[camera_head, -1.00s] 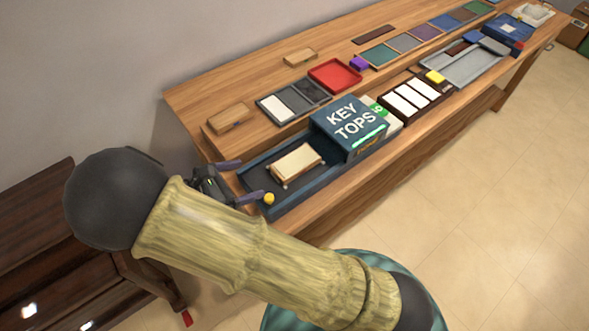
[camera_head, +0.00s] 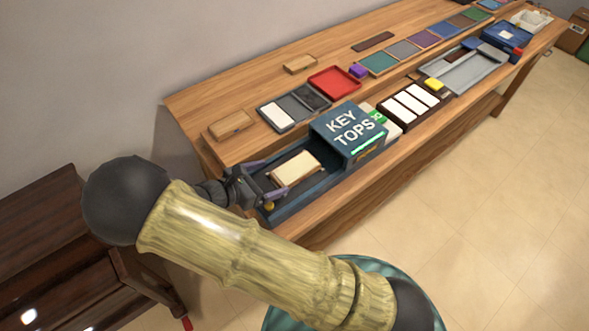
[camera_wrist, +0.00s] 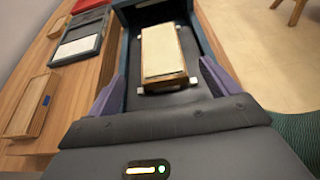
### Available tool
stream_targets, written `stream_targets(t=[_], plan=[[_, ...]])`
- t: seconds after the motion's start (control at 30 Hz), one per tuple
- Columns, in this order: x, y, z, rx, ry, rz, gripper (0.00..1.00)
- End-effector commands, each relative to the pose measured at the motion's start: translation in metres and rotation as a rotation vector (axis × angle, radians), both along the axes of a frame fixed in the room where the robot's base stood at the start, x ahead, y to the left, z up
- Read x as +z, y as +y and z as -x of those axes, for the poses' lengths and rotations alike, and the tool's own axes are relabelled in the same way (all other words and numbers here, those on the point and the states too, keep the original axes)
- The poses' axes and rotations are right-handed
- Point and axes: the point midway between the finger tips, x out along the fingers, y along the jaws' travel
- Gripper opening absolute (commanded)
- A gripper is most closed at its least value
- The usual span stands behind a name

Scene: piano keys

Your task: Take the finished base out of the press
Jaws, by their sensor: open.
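The blue press marked KEY TOPS (camera_head: 347,130) stands at the bench's front edge, with its dark tray (camera_head: 283,217) reaching out to the left. The base (camera_head: 296,168), a wooden block with a cream top, lies in the tray outside the press housing. In the wrist view the base (camera_wrist: 162,52) sits straight ahead, on small pale supports at its corners. My gripper (camera_head: 273,179) is open at the tray's left end. Its purple fingers point towards the base, one on each side of the tray's line, and the base is not gripped. My arm hides part of the tray's near end.
A small wooden block (camera_head: 231,124) and a grey tray with a white piece (camera_head: 276,114) lie behind the press tray. A red tray (camera_head: 334,81) stands further right. White strips (camera_head: 409,101) stand right of the press. The floor in front is clear.

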Motion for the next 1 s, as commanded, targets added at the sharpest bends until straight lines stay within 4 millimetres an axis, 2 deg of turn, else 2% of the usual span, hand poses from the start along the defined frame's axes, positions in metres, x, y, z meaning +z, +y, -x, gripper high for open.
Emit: stream_targets(t=[0.1,0.2,0.67,1.0], plan=[[-0.007,-0.017,-0.010,-0.003,0.002,0.004,0.87],[-0.012,-0.025,-0.016,-0.001,0.002,0.002,0.87],[-0.013,-0.032,-0.021,-0.001,0.001,0.001,0.87],[-0.024,-0.069,-0.043,-0.001,0.002,0.002,0.87]])
